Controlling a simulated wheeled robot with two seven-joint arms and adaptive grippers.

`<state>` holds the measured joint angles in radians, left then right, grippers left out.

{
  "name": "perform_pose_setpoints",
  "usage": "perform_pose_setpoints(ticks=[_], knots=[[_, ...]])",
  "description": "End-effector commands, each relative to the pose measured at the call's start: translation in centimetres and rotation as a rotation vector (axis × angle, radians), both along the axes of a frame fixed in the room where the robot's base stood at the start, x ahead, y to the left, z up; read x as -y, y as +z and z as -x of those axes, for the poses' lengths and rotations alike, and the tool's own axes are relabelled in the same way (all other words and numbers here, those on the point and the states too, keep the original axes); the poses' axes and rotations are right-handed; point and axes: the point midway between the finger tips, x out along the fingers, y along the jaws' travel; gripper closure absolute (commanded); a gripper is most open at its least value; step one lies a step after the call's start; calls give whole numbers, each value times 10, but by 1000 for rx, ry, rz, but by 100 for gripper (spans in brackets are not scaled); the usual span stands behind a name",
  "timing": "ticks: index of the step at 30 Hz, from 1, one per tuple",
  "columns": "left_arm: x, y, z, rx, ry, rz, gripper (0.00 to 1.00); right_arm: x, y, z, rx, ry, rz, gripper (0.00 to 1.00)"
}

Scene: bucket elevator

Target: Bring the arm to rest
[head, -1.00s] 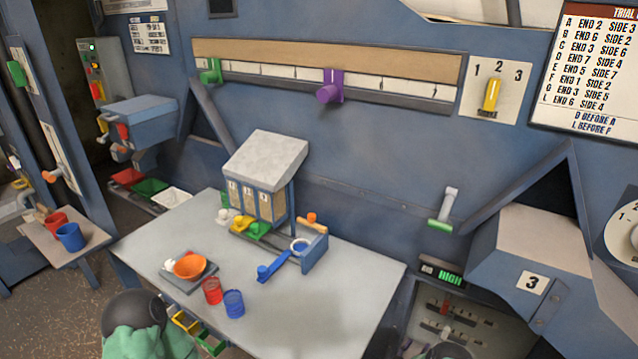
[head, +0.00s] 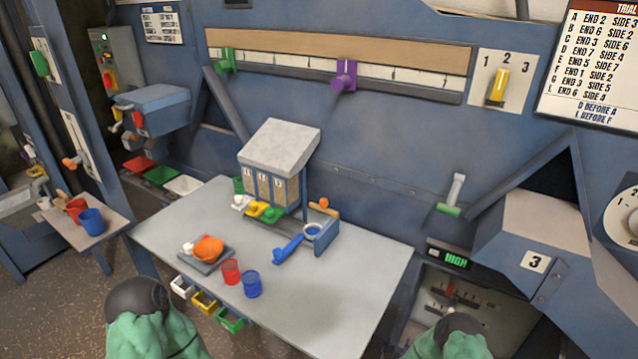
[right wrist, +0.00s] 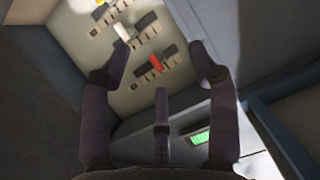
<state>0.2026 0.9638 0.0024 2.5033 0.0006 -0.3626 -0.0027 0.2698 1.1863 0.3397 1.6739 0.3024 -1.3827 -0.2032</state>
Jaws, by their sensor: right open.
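My right gripper (right wrist: 159,58) shows in the right wrist view. Its dark fingers are spread apart and nothing sits between them. Beyond the fingers is a pale slider panel (right wrist: 103,75) with a red knob (right wrist: 156,63) and a white knob (right wrist: 122,32). I cannot tell how far the fingertips are from it. In the head view the right arm's green sleeve and dark round end are at the bottom right, in front of the same panel (head: 490,318). My left arm's green sleeve is at the bottom left, and its gripper does not show.
A blue housing marked 3 (head: 520,235) juts out at the right. A lit readout (head: 449,257) is beside it.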

Motion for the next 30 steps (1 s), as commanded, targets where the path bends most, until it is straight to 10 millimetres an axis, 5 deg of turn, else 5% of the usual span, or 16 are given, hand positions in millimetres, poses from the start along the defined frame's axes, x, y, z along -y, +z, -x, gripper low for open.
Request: perform_pose_setpoints(ticks=[7, 12, 18, 24, 30], knots=[[0, 18, 0, 0, 0, 0, 60, -72, 3, 66, -329, 217, -271, 40], [0, 29, 0, 0, 0, 0, 60, -125, 24, 156, -626, 367, -454, 40], [0, 37, 0, 0, 0, 0, 60, -158, 57, 250, -892, 476, -578, 40], [0, 39, 0, 0, 0, 0, 60, -167, 74, 292, -1008, 516, -622, 40], [0, 39, 0, 0, 0, 0, 60, -168, 75, 296, -1020, 519, -626, 40]])
